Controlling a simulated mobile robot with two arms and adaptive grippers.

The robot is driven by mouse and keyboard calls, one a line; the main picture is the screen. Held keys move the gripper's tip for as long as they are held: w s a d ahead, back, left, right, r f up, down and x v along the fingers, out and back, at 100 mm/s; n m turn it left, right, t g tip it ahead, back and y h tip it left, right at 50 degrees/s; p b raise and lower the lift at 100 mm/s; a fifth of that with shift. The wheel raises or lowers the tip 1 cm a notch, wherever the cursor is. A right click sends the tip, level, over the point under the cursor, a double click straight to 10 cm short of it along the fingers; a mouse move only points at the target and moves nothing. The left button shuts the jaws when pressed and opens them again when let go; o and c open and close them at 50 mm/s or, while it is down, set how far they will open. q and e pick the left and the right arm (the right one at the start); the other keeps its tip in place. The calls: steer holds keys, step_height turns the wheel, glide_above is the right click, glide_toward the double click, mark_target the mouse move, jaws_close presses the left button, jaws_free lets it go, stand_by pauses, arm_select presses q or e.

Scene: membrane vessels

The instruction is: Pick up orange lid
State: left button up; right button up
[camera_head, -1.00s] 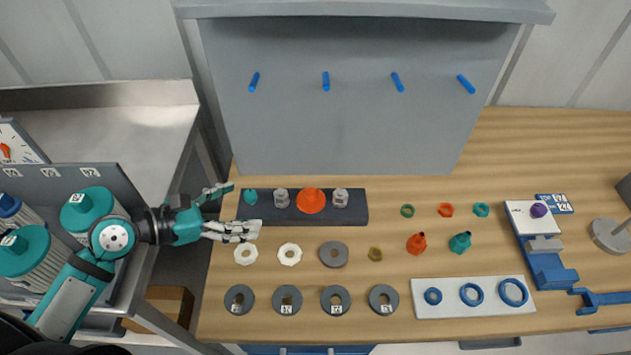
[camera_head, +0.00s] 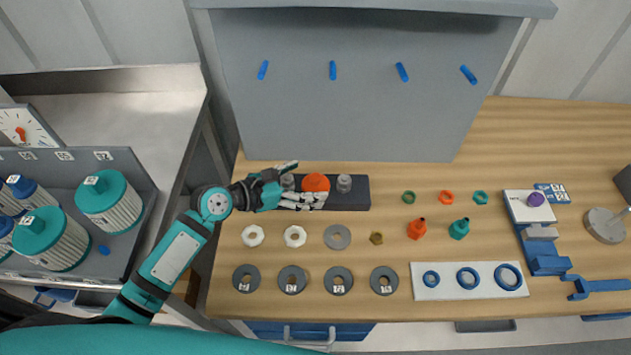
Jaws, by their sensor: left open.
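The orange lid (camera_head: 316,183) sits on a dark block (camera_head: 356,200) at the back of the wooden table, between two grey metal fittings. My left gripper (camera_head: 308,184) is open and reaches in from the left. Its fingers are at the lid's left side, one behind and one in front. The front finger overlaps the lid's lower edge in the picture. I cannot tell whether the fingers touch it. The gripper hides the left part of the block and partly covers the left fitting. My right gripper is not in view.
A grey metal fitting (camera_head: 344,184) stands close right of the lid. A grey panel with blue pegs (camera_head: 332,70) rises behind. White rings, grey discs and small orange and teal parts lie in front. Large teal-lidded vessels (camera_head: 107,200) stand at the left.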

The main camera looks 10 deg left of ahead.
arm_select(q)
steer(key=shift+x, duration=1.2)
steer(key=c, duration=1.7)
steer(key=shift+r, duration=0.1)
